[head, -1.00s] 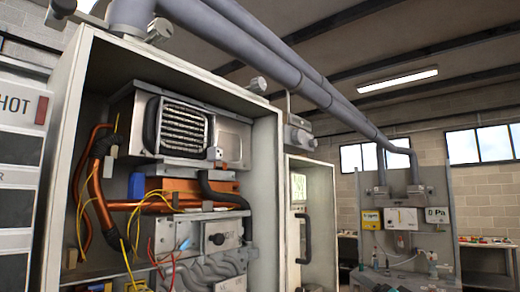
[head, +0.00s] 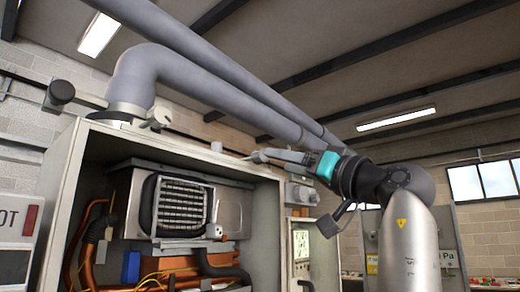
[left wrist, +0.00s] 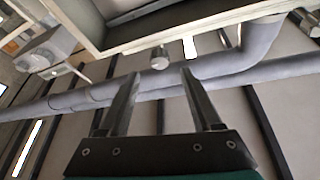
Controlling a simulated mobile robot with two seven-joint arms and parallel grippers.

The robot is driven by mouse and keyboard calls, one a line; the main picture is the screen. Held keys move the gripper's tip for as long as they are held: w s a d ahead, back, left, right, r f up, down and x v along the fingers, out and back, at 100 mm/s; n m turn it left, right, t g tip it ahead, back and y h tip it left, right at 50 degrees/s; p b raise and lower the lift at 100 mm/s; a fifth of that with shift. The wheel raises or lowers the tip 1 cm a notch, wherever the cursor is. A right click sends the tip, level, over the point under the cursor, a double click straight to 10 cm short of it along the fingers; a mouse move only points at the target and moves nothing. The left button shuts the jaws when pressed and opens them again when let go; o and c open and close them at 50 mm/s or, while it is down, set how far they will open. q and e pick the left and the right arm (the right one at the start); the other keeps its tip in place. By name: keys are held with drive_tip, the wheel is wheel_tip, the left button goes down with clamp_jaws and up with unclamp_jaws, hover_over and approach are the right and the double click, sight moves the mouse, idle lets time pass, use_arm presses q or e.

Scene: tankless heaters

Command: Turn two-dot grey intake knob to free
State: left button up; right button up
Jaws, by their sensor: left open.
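My left gripper (head: 250,158) reaches in from the right of the head view to the top edge of the open heater cabinet (head: 240,167). In the left wrist view the same gripper (left wrist: 161,75) is open and empty. A round grey knob (left wrist: 159,60) stands just beyond its fingertips, roughly centred between them and apart from them. I cannot make out any dots on it. In the head view a light grey knob (head: 160,114) sits by the pipe elbow, and a small pale knob-like piece (head: 216,147) shows left of the gripper. My right gripper is not in view.
Large grey pipes (head: 240,85) run above the cabinet. A dark round knob (head: 62,92) sticks out on a bar at far left. A second cabinet (head: 312,250) stands behind. The wrist view also shows a grey pipe (left wrist: 215,68) close behind the knob.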

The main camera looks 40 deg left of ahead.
sight(263, 157)
use_arm(q)
drive_tip(key=p+x, duration=0.2)
drive_tip(key=x, duration=0.6)
drive_tip(key=shift+a, duration=0.1)
drive_tip(key=shift+c, duration=0.2)
clamp_jaws()
